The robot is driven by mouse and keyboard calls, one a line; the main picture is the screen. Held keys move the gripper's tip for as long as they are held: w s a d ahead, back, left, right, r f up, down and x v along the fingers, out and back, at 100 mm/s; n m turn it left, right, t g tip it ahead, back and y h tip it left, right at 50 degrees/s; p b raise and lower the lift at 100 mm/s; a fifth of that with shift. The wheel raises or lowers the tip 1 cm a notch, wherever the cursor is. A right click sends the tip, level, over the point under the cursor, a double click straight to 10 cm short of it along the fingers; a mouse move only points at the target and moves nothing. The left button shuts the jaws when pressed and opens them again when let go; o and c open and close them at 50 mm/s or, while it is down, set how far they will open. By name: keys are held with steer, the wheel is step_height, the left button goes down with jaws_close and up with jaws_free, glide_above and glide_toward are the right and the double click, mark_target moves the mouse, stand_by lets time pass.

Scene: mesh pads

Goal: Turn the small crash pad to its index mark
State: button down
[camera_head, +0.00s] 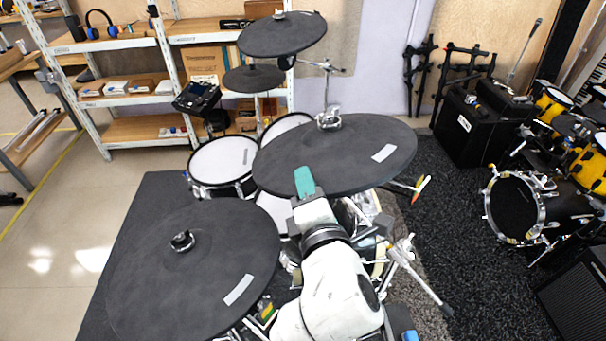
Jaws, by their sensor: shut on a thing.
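The crash pad (345,140) is a round black cymbal pad at the centre, on a stand with a silver clamp (328,119) at its middle. It carries a light grey strip (383,153) near its right edge. My gripper (304,182) reaches up from below to the pad's near left rim. Its teal finger lies over the rim, and it is shut on the pad's edge. The lower finger is hidden under the pad. I cannot make out an index mark apart from the strip.
A larger-looking black pad (150,275) stands close at the left of my arm. Two more black pads (282,35) (254,78) are behind. White drum pads (222,160) sit below left. Stand legs and a clamp (400,250) crowd the right of my arm. Open floor lies at the far left.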

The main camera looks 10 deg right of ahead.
steer(key=shift+s+d+f, duration=0.1)
steer(key=shift+d+f, duration=0.1)
steer(key=shift+f, duration=0.05)
steer(key=c, duration=1.1)
jaws_free()
steer(key=shift+r, duration=0.15)
steer(key=shift+s, duration=0.1)
steer(key=s+b, duration=0.1)
steer(key=s, duration=0.9)
steer(key=shift+s+d+r+b, duration=0.3)
steer(key=shift+d+r+b, duration=0.05)
steer(key=shift+d, duration=0.1)
steer(key=shift+f, duration=0.1)
